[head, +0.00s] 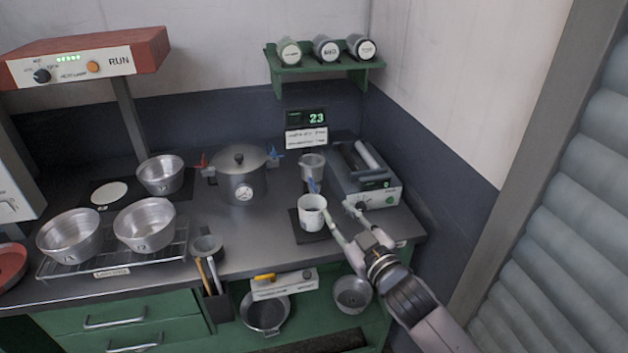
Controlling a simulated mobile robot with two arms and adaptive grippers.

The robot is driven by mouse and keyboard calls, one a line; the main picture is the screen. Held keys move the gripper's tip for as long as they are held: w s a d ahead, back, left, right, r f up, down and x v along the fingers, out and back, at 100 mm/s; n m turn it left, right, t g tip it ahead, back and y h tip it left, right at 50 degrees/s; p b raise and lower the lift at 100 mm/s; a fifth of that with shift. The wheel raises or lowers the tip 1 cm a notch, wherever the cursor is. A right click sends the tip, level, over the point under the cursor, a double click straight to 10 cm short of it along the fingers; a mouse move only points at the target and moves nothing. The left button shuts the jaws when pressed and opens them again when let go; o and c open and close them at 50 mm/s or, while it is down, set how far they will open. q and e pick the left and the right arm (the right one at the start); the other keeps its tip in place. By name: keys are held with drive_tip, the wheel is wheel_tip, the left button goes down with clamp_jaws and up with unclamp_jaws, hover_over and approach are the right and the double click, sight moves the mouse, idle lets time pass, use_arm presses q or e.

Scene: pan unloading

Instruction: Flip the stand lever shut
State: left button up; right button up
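A blue lever-like piece (313,186) stands between a small metal pot (312,164) and a white cup (311,205). I cannot tell for sure whether it is the stand lever or which way it is set. The cup stands on a dark pad (308,235). My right gripper (338,207) comes in from the lower right, with its two fingers spread apart and nothing between them. One finger is close beside the cup's right side; whether it touches is unclear. The other is near the front of a grey machine (378,198). My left gripper is not in view.
A lidded pot (238,188) with red and blue side levers stands left of the cup. Metal pans (145,228) sit on a wire rack (165,262) at left. A white box with a yellow lever (265,277) hangs at the counter's front. A green shelf (322,68) holds jars.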

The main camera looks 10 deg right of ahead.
sight(310, 180)
drive_tip(key=p+x, duration=0.2)
drive_tip(key=x, duration=1.1)
drive_tip(key=shift+w+p, duration=0.2)
drive_tip(key=shift+p, duration=0.1)
clamp_jaws()
